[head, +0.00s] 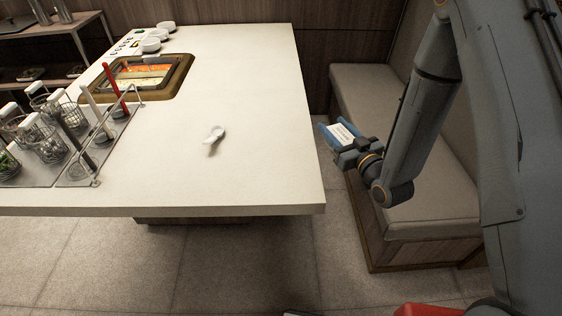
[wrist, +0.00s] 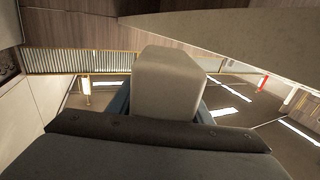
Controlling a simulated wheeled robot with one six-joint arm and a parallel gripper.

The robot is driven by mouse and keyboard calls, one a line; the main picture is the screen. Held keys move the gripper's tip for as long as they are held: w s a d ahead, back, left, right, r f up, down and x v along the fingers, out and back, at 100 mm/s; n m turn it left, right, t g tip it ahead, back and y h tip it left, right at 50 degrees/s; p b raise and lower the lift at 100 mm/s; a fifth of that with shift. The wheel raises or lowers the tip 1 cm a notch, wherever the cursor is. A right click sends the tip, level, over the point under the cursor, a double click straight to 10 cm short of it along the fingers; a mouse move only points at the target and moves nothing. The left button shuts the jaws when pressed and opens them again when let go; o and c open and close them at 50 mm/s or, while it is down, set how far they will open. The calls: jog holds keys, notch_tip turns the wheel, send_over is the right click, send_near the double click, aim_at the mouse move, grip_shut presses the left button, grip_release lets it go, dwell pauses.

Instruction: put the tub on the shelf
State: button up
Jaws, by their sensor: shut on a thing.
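My gripper (head: 343,138) is off the right edge of the white counter, in front of the bench. A shelf unit (head: 52,30) with at least two levels stands at the far upper left, partly cut off by the picture edge. Metal canisters stand on its top.
The white counter (head: 250,110) is mostly clear, with a white spoon-like thing (head: 216,134) on it. A framed well of sauces (head: 140,76), white bowls (head: 152,45) and wire baskets (head: 48,140) are at its left. A cushioned bench (head: 430,195) lies to the right.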

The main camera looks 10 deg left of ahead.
jog(key=s+a+r+n+g+y, duration=0.3)
jog(key=s+a+r+n+g, duration=0.2)
jog(key=s+a+g, duration=0.1)
jog(key=s+a+r+n+g+y, duration=0.4)
jog(key=s+a+n+g, duration=0.2)
jog(key=a+g, duration=0.3)
jog(key=a, duration=0.2)
jog(key=shift+a+r, duration=0.3)
jog(key=shift+r, duration=0.1)
jog(key=shift+f+p, duration=0.65)
jog(key=shift+f, duration=4.15)
jog(key=shift+f, duration=0.1)
jog(key=shift+f, duration=0.15)
jog(key=o, duration=1.3)
